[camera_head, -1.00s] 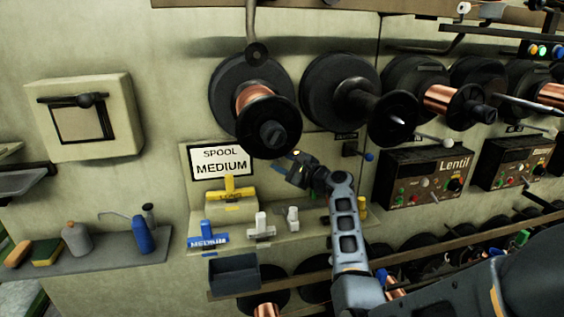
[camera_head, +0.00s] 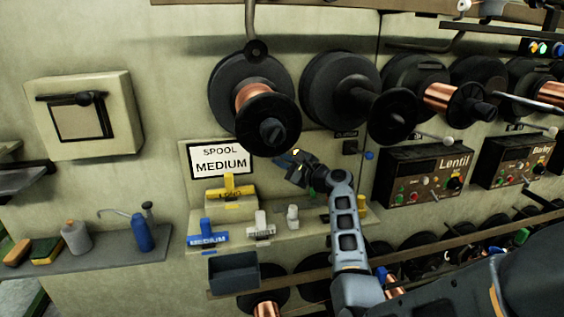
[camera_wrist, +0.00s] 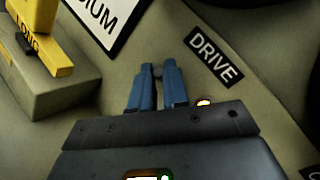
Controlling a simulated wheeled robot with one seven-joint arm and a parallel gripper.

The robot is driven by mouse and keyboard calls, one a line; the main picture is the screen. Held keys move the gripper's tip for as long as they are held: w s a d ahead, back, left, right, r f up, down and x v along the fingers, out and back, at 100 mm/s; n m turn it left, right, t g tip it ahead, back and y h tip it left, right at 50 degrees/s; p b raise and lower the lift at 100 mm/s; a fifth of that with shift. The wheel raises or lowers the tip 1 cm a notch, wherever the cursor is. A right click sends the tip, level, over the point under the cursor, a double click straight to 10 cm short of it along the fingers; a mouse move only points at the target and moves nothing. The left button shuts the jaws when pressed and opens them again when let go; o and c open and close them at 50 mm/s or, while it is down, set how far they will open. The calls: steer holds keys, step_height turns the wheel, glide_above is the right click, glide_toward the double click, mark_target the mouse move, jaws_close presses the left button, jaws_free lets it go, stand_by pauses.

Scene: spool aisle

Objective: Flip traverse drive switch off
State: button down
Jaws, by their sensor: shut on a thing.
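My gripper (camera_wrist: 158,76) has its two blue fingers close together at the wall panel in the wrist view. They are shut on a small grey switch lever (camera_wrist: 158,71), of which only a bit shows between the fingertips. A black label reading DRIVE (camera_wrist: 213,57) is just right of the fingers. In the head view my gripper (camera_head: 283,160) is at the panel right of the SPOOL MEDIUM sign, below the large spool. The switch itself is hidden there.
A large black spool (camera_head: 270,135) hangs just above my gripper. The SPOOL MEDIUM sign (camera_head: 221,161) is to its left. A yellow LONG tag (camera_head: 230,188), a blue MEDIUM tag (camera_head: 208,239) and white pieces sit on ledges below. The Lentil control box (camera_head: 425,173) is to the right.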

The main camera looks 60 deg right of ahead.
steer(key=f+t+b, duration=0.1)
steer(key=b, duration=0.4)
steer(key=shift+f+n+b, duration=0.15)
steer(key=shift+n+b, duration=0.25)
steer(key=t+b, duration=0.1)
steer(key=b, duration=0.1)
steer(key=n+b, duration=0.1)
steer(key=b, duration=0.2)
steer(key=shift+f+t+h+b, duration=0.3)
steer(key=shift+t+b, duration=0.05)
steer(key=shift+t, duration=0.05)
steer(key=b, duration=0.3)
steer(key=shift+n+t, duration=0.3)
steer(key=shift+n, duration=0.1)
steer(key=shift+r+b, duration=0.1)
steer(key=shift+b, duration=0.2)
steer(key=shift+a, duration=0.1)
steer(key=c, duration=1.1)
jaws_free()
